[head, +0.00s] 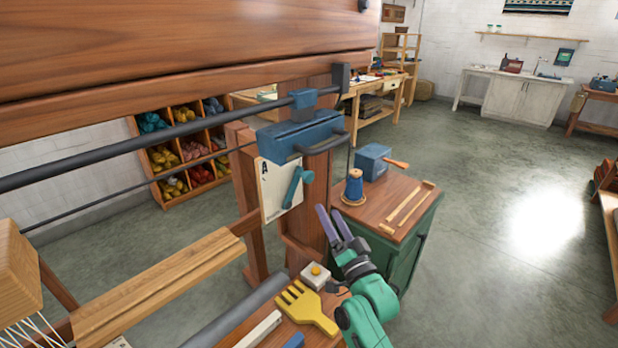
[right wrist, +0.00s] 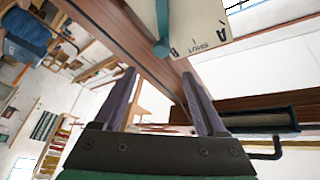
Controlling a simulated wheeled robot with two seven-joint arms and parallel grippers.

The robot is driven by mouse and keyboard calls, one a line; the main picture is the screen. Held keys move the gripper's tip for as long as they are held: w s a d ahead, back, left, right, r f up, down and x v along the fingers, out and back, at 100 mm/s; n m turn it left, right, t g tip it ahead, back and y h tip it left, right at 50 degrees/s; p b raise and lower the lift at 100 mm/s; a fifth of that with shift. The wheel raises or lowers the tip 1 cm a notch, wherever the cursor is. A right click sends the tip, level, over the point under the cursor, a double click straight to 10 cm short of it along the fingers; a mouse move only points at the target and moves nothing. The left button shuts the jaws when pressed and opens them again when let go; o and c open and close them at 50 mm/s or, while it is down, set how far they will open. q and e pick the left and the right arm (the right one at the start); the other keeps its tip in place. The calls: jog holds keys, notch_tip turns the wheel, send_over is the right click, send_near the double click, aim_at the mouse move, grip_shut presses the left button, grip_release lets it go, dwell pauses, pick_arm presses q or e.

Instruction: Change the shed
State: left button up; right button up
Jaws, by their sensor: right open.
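The loom's upright wooden post (head: 318,190) carries a pale plate (head: 270,190) marked with an A. A teal lever (head: 295,187) is mounted on the plate, tilted with its knob end up and to the right. My right gripper (head: 329,211) is open and empty, just right of and below the lever, apart from it. The left gripper is not in view.
A blue box with a handle (head: 300,136) sits on the post above the plate. Dark rods (head: 150,151) run left from it. A yellow comb (head: 305,308) lies on the wooden ledge below. A green cabinet (head: 405,255) with a blue spool (head: 354,186) stands close right.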

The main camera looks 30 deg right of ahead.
aim_at(310, 179)
jog(key=p+x, duration=0.2)
jog(key=x, duration=1.1)
jog(key=shift+w+a, duration=0.15)
jog(key=shift+w, duration=0.3)
jog(key=shift+c, duration=0.3)
grip_shut()
